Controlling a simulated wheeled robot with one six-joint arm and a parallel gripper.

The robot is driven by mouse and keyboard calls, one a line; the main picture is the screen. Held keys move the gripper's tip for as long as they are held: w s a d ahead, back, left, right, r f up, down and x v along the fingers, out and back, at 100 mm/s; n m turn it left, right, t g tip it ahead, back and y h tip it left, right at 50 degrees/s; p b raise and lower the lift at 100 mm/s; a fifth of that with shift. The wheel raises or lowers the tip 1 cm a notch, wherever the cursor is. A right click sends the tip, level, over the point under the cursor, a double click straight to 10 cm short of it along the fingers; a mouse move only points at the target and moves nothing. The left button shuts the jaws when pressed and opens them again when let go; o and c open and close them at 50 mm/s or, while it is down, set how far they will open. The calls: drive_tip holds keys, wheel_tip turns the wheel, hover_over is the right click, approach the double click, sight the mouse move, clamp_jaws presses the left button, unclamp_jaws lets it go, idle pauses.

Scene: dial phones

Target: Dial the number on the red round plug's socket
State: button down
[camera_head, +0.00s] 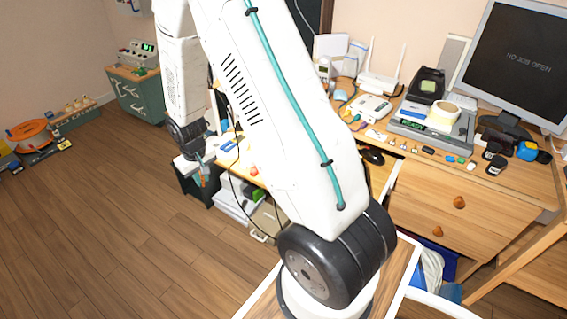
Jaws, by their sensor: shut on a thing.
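My gripper (196,158) hangs at the end of my white arm, left of the desk. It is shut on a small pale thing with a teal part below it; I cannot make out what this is. A small red round thing (254,171) lies on the desk's left part; I cannot tell whether it is a plug. A white device with coloured leads (370,107) lies farther back on the desk; whether it is a phone is unclear. No socket with a legible number shows. My arm hides the middle of the desk.
A grey unit with a green display (432,128) and a monitor (518,62) stand on the desk (520,180), with several small parts in front. A green cabinet (138,95) with a panel device (138,56) and an orange reel (32,135) are at left. The wooden floor (110,220) is clear.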

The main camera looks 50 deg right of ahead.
drive_tip(key=shift+s+d+f+m+g+y, duration=0.15)
drive_tip(key=shift+s+d+f+m, duration=0.55)
drive_tip(key=shift+s+d, duration=2.55)
drive_tip(key=shift+s+d+f+m+g+y, duration=0.15)
drive_tip(key=shift+s+d+f+m, duration=0.6)
drive_tip(key=shift+s+d, duration=2.5)
drive_tip(key=shift+s+d+f+m+g, duration=0.2)
drive_tip(key=shift+s+d+f+m, duration=0.5)
drive_tip(key=shift+s+d, duration=2.5)
drive_tip(key=shift+w+d+f, duration=0.45)
drive_tip(key=shift+d+f, duration=0.05)
drive_tip(key=shift+f, duration=0.2)
drive_tip(key=shift+w+d+f, duration=0.45)
drive_tip(key=shift+f, duration=0.25)
drive_tip(key=c, duration=1.3)
unclamp_jaws()
drive_tip(key=shift+c, duration=0.2)
drive_tip(key=shift+r, duration=0.1)
wheel_tip(320, 180, up, 8)
